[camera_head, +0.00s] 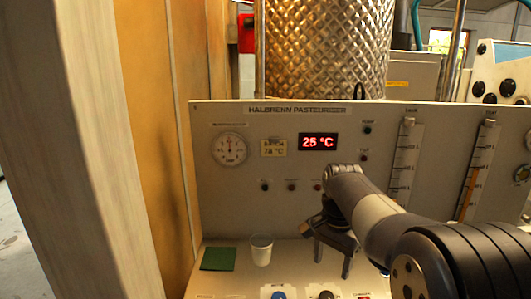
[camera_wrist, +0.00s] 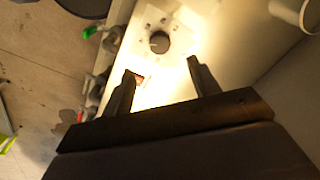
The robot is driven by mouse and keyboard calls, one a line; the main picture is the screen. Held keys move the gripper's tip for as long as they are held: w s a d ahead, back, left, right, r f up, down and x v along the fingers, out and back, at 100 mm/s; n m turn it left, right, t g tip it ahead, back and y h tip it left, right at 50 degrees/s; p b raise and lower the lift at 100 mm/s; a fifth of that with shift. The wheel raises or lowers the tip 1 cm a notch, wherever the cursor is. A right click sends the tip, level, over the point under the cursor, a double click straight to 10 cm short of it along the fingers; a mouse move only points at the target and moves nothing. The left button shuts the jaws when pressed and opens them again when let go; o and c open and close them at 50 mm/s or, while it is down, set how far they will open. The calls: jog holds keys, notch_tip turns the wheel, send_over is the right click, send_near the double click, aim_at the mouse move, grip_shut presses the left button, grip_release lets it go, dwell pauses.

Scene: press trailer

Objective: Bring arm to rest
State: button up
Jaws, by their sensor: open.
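My arm (camera_head: 385,225) reaches in from the lower right in the head view, in front of the panel. My gripper (camera_head: 332,264) points down above the lower shelf of the panel, right of a white cup. In the wrist view my gripper (camera_wrist: 161,68) has its two dark fingers spread wide with nothing held between them. A dark round knob (camera_wrist: 160,42) on the pale shelf shows just beyond the fingertips, apart from them. Part of the shelf under the gripper is hidden by the fingers.
The pasteurizer panel (camera_head: 270,210) stands close behind my arm, with a red 25 °C display (camera_head: 318,142). The white cup (camera_head: 261,250) and a green pad (camera_head: 218,259) are on the shelf. A blue knob (camera_head: 278,295) sits at the front. A post (camera_head: 60,150) stands left.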

aim_at(327, 295)
notch_tip(327, 295, down, 10)
jog(key=shift+f, duration=0.35)
jog(key=n+b, duration=0.1)
jog(key=n, duration=0.3)
jog(key=n+b, duration=0.2)
jog(key=n, duration=0.2)
jog(key=shift+n, duration=0.4)
jog(key=n+b, duration=0.2)
jog(key=n, duration=0.2)
jog(key=shift+n, duration=0.3)
jog(key=n+b, duration=0.3)
jog(key=n, duration=0.1)
jog(key=shift+r+n, duration=0.3)
jog(key=shift+r, duration=0.9)
jog(key=shift+s+f, duration=0.1)
jog(key=shift+s, duration=0.05)
